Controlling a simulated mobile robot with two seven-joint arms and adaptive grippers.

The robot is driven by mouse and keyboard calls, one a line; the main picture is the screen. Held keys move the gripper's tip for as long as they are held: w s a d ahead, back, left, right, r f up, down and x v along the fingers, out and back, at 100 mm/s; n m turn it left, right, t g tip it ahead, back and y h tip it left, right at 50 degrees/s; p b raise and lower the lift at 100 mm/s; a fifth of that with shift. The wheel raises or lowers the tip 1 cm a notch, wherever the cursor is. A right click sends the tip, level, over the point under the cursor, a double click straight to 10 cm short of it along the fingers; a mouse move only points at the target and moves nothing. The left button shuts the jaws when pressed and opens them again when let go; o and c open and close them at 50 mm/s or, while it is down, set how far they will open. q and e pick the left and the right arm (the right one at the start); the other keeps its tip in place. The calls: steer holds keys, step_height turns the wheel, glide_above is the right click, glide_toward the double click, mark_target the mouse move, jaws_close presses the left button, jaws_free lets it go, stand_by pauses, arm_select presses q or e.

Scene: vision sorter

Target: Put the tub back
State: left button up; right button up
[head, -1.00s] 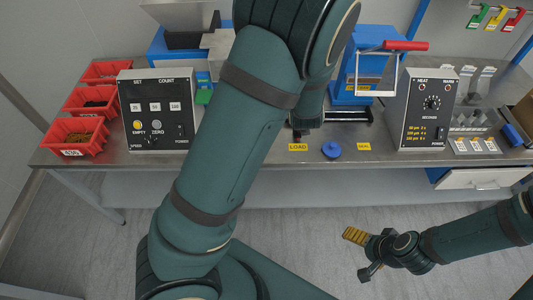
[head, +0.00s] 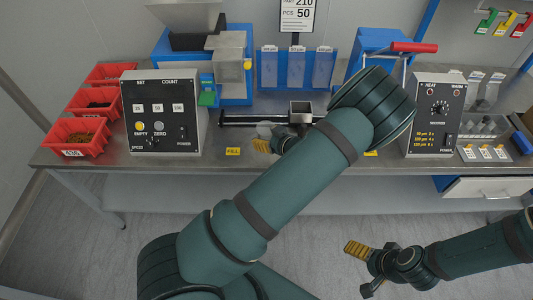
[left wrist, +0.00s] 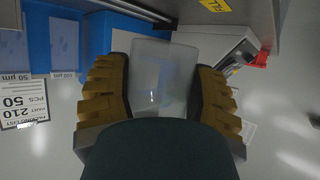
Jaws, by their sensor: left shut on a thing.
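The tub (left wrist: 165,75) is a small translucent grey container. In the left wrist view it sits between the yellow ribbed fingers of my left gripper (left wrist: 158,92), which is shut on it. In the head view my left gripper (head: 266,139) is over the middle of the bench, just behind the yellow FILL label. The pale tub (head: 265,128) shows only in part there, at the fingers. Whether it touches the bench cannot be told. My right gripper (head: 363,268) is open and empty, low at the right in front of the bench.
The blue hopper machine (head: 235,85) and the SET/COUNT box (head: 160,88) stand left of the tub. A dark rail (head: 240,119) with a grey cup (head: 300,111) lies behind. Red bins (head: 75,148) are at the far left. The HEAT box (head: 436,95) is at right.

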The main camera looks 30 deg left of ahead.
mark_target(267, 156)
arm_select(q)
steer(key=shift+w+f+b, duration=0.1)
steer(key=shift+f+b, duration=0.55)
steer(key=shift+f, duration=2.75)
steer(key=shift+f, duration=0.1)
steer(key=o, duration=1.2)
